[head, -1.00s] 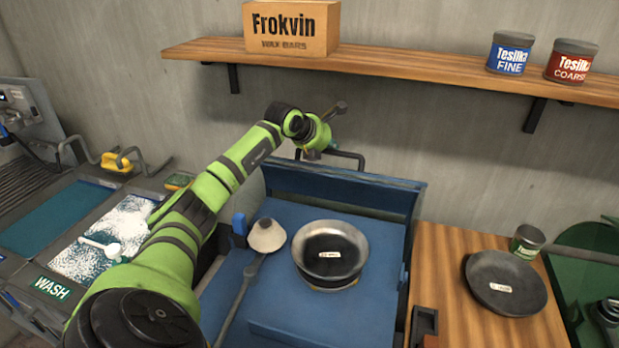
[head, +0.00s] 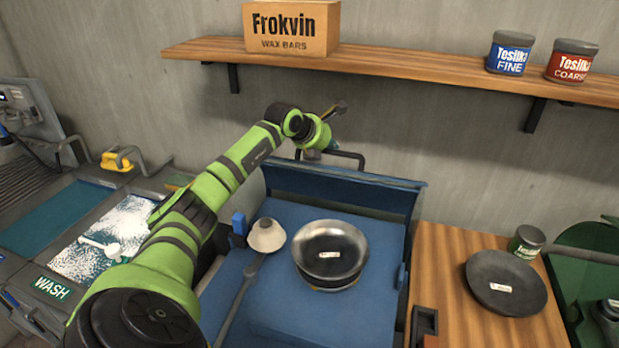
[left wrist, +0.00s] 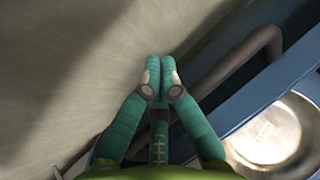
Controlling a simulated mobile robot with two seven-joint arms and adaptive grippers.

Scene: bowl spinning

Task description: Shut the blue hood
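The blue hood (head: 345,186) stands raised at the back of the blue machine (head: 370,290), with a dark bar handle (head: 350,154) behind its top edge. The handle also shows in the left wrist view (left wrist: 235,68) as a bent pipe, right of my fingers. My left gripper (head: 338,108) is above and behind the hood, close to the wall. In the left wrist view my left gripper (left wrist: 160,64) has its teal fingers together with nothing between them, apart from the handle. A metal bowl (head: 331,250) sits inside the machine. My right gripper is not in view.
A cone-tipped arm (head: 267,236) stands beside the bowl. A wooden shelf (head: 420,70) with a box and two tins hangs above.

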